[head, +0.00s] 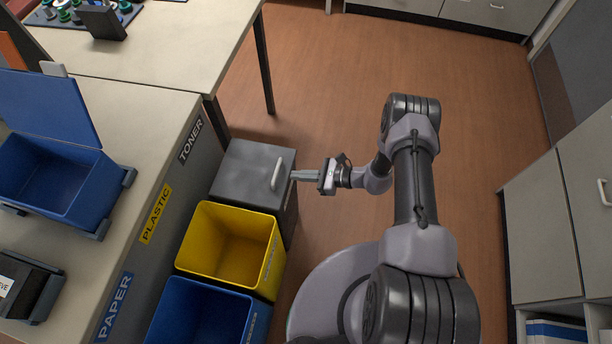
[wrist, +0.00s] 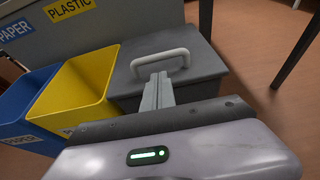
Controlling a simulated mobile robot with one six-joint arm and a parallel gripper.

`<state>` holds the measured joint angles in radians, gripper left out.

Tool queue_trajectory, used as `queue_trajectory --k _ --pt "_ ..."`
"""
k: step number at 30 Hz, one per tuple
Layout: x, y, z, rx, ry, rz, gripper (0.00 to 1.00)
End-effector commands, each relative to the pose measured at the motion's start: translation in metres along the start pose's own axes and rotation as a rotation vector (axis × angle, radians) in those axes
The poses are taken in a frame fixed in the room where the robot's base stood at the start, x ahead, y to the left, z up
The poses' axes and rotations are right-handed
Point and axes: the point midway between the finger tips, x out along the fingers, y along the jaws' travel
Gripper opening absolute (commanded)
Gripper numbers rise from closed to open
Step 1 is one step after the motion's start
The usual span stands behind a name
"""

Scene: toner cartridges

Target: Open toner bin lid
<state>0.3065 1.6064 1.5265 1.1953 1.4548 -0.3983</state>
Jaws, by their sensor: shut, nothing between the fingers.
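The toner bin (head: 289,209) is a grey box on the floor below the TONER label (head: 190,140). Its grey lid (head: 240,170) lies closed on top and carries a pale bar handle (head: 278,174). In the wrist view the lid (wrist: 200,62) and the arched handle (wrist: 160,58) are straight ahead. My gripper (head: 293,175) is shut and empty, with its fingertips close to the handle's right side. In the wrist view the fingers (wrist: 158,78) point at the handle and overlap its lower edge. I cannot tell whether they touch it.
A yellow open bin (head: 232,245) and a blue open bin (head: 200,315) stand beside the toner bin, along the counter. A blue crate (head: 55,180) sits on the counter (head: 150,110). The wooden floor (head: 330,100) behind and right of the bin is clear.

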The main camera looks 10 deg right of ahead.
Motion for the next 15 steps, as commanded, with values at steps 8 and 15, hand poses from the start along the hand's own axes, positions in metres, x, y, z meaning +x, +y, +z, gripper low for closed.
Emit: queue_trajectory --k 8,15 --pt "0.039 0.000 -0.001 -0.002 0.000 0.002 0.00" --pt "0.043 0.000 0.000 -0.001 0.001 0.001 0.00"
